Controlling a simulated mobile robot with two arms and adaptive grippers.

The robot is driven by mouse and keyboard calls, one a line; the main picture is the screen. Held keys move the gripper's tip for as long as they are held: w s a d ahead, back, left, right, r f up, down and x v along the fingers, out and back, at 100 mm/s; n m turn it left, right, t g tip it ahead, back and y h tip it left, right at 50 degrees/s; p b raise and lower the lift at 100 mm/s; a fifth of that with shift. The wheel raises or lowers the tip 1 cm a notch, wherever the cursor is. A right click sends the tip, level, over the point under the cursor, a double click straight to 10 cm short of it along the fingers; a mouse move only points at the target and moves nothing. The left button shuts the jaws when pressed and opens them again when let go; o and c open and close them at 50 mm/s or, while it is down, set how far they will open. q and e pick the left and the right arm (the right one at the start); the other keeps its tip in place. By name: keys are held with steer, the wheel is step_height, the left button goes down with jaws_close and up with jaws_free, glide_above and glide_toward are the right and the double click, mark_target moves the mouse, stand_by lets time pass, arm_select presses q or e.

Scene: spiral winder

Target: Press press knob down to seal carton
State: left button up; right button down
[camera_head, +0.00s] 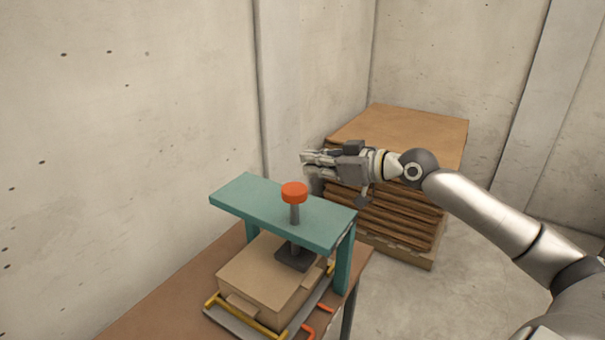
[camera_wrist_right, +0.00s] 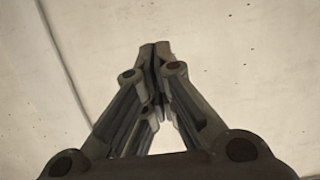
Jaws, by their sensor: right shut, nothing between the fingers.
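The press knob (camera_head: 294,191) is an orange-red cap on a grey rod that passes through the teal press frame (camera_head: 262,208). A dark press plate (camera_head: 295,258) sits at the rod's lower end, at the top of the brown carton (camera_head: 262,276); I cannot tell whether they touch. The carton lies under the frame. My right gripper (camera_head: 308,158) is shut and empty. It appears above and to the right of the knob in the head view, apart from it. The right wrist view shows its fingers (camera_wrist_right: 155,52) together against the wall. My left gripper is not in view.
The press stands on a brown table (camera_head: 160,315). Yellow and orange-red handles (camera_head: 309,332) stick out around the carton's tray. A stack of brown cardboard (camera_head: 420,128) stands behind my right arm. Concrete walls (camera_head: 130,90) close off the back. Floor (camera_head: 430,300) is bare at the right.

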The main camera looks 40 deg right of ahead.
mark_target(302, 190)
steer(key=shift+a+b+x, duration=0.25)
steer(key=shift+b+x, duration=0.1)
steer(key=shift+x, duration=0.75)
steer(key=shift+w+d, duration=0.15)
steer(key=shift+w, duration=0.15)
step_height(302, 190, down, 3)
steer(key=shift+f+p, duration=0.1)
steer(key=shift+p, duration=0.45)
steer(key=shift+f, duration=0.55)
steer(key=shift+f, duration=0.1)
